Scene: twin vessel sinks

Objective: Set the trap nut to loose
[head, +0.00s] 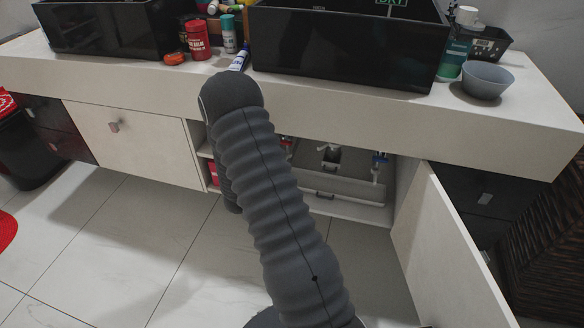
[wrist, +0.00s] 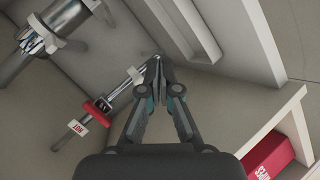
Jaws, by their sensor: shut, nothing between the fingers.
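My gripper (wrist: 157,64) is shut and empty in the wrist view, inside the cabinet under the sink. Its tips are close to the end of a thin chrome pipe (wrist: 118,91); I cannot tell whether they touch. A chrome drain fitting (wrist: 52,32) with a thick cylinder and a pipe shows at the upper left, apart from the tips. I cannot tell which part is the trap nut, nor its setting.
A valve with a red HOT tag (wrist: 78,122) is left of my gripper. A blue-tagged valve (head: 379,158) is at the cabinet's right. A red box (wrist: 270,160) sits on a side shelf (wrist: 285,125). The open cabinet door (head: 445,250) juts out at right.

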